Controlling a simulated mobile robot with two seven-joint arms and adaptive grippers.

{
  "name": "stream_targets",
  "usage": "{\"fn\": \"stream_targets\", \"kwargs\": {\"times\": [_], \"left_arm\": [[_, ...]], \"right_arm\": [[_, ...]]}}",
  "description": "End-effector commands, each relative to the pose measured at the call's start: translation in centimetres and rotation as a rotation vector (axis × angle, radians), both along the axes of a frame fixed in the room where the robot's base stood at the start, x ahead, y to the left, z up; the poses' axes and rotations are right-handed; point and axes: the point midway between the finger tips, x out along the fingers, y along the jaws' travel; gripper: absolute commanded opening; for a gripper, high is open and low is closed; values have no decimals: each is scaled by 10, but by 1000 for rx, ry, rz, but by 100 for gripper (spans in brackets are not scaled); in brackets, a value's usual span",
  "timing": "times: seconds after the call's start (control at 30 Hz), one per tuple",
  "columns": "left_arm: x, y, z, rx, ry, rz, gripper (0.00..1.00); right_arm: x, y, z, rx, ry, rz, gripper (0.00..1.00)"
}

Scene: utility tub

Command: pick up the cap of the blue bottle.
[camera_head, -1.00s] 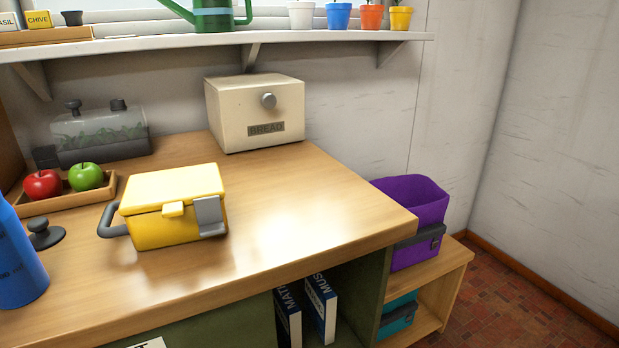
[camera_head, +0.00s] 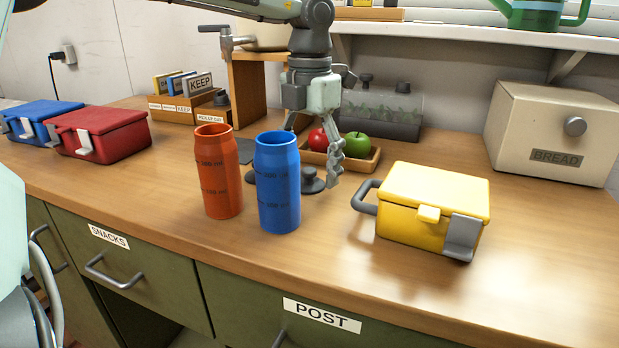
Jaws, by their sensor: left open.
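The blue bottle (camera_head: 278,185) stands upright and open-topped on the wooden counter, right of an orange bottle (camera_head: 218,172). A dark cap (camera_head: 312,181) with a knob lies on the counter just right of the blue bottle, partly hidden behind it. Another dark piece (camera_head: 250,177) shows in the gap between the bottles, mostly hidden. My left gripper (camera_head: 314,160) points down, open and empty, over the cap behind the blue bottle. Its right finger hangs beside the cap; its other finger is partly hidden by the blue bottle. My right gripper is not in view.
A yellow lunch box (camera_head: 430,208) with a grey handle stands right of the gripper. A wooden tray (camera_head: 368,165) with a red and a green apple lies close behind. Red (camera_head: 104,135) and blue (camera_head: 40,122) boxes stand at left. The front right counter is clear.

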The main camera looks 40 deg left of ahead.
Motion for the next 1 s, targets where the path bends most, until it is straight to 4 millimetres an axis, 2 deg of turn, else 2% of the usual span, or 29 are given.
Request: {"fn": "stream_targets", "kwargs": {"times": [0.27, 0.77, 0.8, 1.0], "left_arm": [[0, 0, -4, -1, -1, -1, 72], [0, 0, -4, 0, 0, -1, 10], [0, 0, -4, 0, 0, -1, 7], [0, 0, -5, 0, 1, -1, 7]], "right_arm": [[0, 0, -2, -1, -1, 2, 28], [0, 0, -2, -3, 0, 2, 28], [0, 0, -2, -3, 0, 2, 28], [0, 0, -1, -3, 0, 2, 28]]}}
